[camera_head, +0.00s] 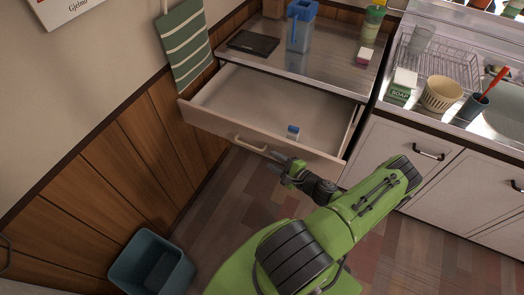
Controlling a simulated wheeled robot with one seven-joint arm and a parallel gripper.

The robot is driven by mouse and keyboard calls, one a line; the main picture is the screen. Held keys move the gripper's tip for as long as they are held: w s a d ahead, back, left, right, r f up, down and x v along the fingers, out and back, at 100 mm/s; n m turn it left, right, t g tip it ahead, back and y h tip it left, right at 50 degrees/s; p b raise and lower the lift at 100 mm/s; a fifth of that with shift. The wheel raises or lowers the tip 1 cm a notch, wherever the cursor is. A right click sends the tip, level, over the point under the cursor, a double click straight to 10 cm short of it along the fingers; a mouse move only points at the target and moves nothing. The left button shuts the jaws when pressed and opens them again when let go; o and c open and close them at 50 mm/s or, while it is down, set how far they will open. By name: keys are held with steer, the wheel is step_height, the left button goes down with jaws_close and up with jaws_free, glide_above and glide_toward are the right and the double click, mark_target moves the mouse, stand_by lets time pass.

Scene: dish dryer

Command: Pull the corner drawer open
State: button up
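The corner drawer (215,127) is pulled out from under the counter in the corner, and its inside shows. A small white and blue item (292,132) lies in it near the front. The drawer's pale curved handle (249,146) is on the drawer front. My gripper (272,163) is in front of the drawer front, close to the right end of the handle. Its fingers look spread, with nothing seen between them. Whether a finger touches the handle or drawer front cannot be told.
The counter above (335,72) holds a dark flat tray (253,43), a blue pitcher (300,30) and other items. A dish rack (450,62) and sink are at right. A teal bin (150,264) stands on the floor at lower left. A striped towel (185,45) hangs beside the drawer.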

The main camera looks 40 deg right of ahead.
steer(key=v, duration=0.5)
steer(key=shift+s+r, duration=0.1)
steer(key=shift+s, duration=0.25)
steer(key=w+a+r+n+g+y+p, duration=0.25)
steer(key=a+r+n+g, duration=0.4)
steer(key=r+n, duration=0.35)
steer(key=w+a+r+n+g+y+p, duration=0.15)
steer(key=w+a+r+n+g, duration=0.25)
steer(key=a+r+n+g, duration=0.55)
steer(key=s+a+r+n+t+h, duration=0.1)
steer(key=s+a+r+t, duration=0.1)
steer(key=r, duration=0.5)
steer(key=s+a+r+n+t+h+p, duration=0.1)
steer(key=s+a+r+n+t, duration=0.1)
steer(key=s+a+r, duration=0.2)
steer(key=s+a+r+n+t+h+p, duration=0.1)
steer(key=s+a+r+t+h, duration=0.1)
steer(key=s+r, duration=0.4)
step_height(320, 180, up, 4)
steer(key=shift+s+a+f+n, duration=0.1)
steer(key=shift+s+a+n, duration=0.2)
steer(key=shift+a, duration=0.6)
